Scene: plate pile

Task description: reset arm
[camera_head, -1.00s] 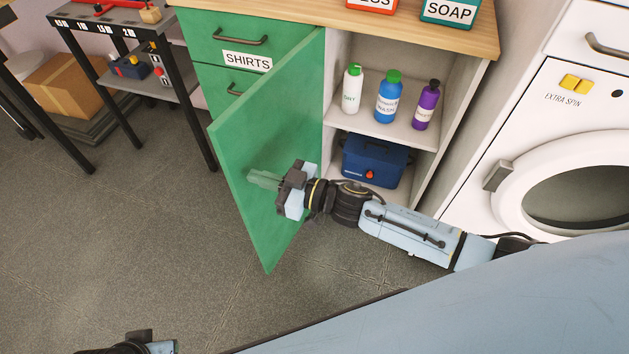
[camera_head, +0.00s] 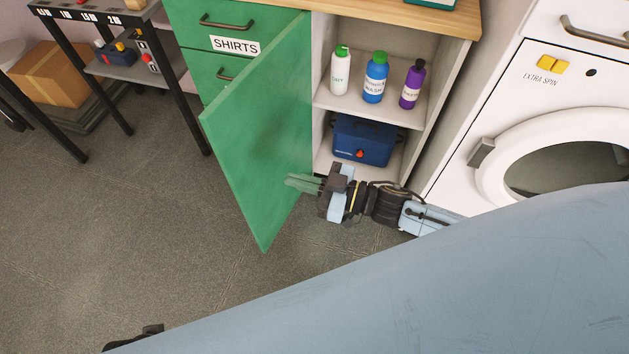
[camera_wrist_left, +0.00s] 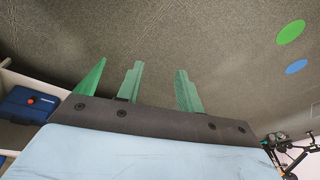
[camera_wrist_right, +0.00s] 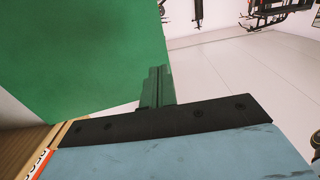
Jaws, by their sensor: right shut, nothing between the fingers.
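My right gripper (camera_head: 304,184) is shut and empty, in front of the open green cabinet door (camera_head: 255,140) near its hinge side. I cannot tell whether it touches the door. In the right wrist view its fingers (camera_wrist_right: 157,88) are together, with the green door (camera_wrist_right: 85,60) filling the upper left. My left gripper (camera_wrist_left: 158,88) is open in its wrist view, its two green fingers apart with only floor beyond them.
The open cabinet holds a white bottle (camera_head: 341,72), a blue bottle (camera_head: 375,80) and a purple bottle (camera_head: 412,85) above a blue box (camera_head: 364,142). A washing machine (camera_head: 500,110) stands right. A black-legged table (camera_head: 120,75) stands left. The floor (camera_head: 130,230) between is clear.

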